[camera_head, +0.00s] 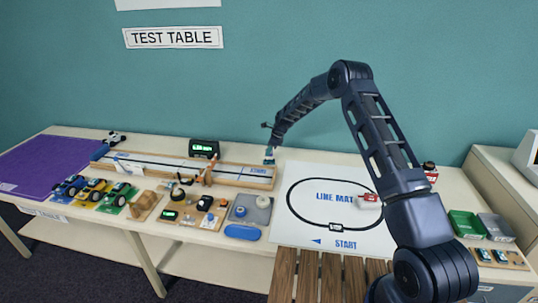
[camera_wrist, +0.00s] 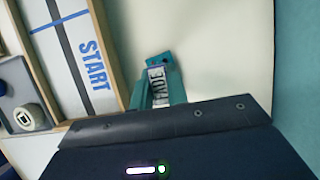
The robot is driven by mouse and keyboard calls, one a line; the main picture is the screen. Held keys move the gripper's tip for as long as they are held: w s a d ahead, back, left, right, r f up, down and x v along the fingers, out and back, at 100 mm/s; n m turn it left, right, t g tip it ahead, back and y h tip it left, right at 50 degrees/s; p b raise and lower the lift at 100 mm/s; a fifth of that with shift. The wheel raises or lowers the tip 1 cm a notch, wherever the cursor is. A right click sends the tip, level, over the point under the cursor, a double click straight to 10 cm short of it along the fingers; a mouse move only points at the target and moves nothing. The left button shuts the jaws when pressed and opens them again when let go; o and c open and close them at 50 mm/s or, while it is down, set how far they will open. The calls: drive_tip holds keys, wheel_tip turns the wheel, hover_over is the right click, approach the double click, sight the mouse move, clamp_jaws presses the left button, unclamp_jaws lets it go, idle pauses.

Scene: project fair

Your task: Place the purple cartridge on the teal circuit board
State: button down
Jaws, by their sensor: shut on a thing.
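My gripper (camera_head: 269,156) is over the back of the table, near the right end of the long wooden track. In the wrist view my gripper (camera_wrist: 158,92) has its teal fingers shut on a small labelled piece (camera_wrist: 157,78) with a pale face and dark lettering. A blue end with small dark holes (camera_wrist: 160,60) shows just beyond the fingertips. I cannot make out purple on the held piece, and the fingers hide its sides. I cannot clearly pick out a teal circuit board. Small bluish pieces sit in a wooden holder (camera_head: 516,266) at the right, too small to identify.
The wooden track (camera_head: 232,179) marked START runs along the back. The white line mat (camera_head: 299,231) lies in the middle, with a red and white item (camera_head: 370,199) on it. Green (camera_head: 464,225) and grey (camera_head: 495,228) trays stand right. Toy cars and devices crowd the left front.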

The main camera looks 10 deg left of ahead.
drive_tip(key=shift+f, duration=0.95)
drive_tip(key=shift+f, duration=0.4)
drive_tip(key=c, duration=1.4)
unclamp_jaws()
drive_tip(key=v, duration=1.2)
drive_tip(key=shift+r, duration=0.45)
drive_tip(key=shift+d, duration=0.1)
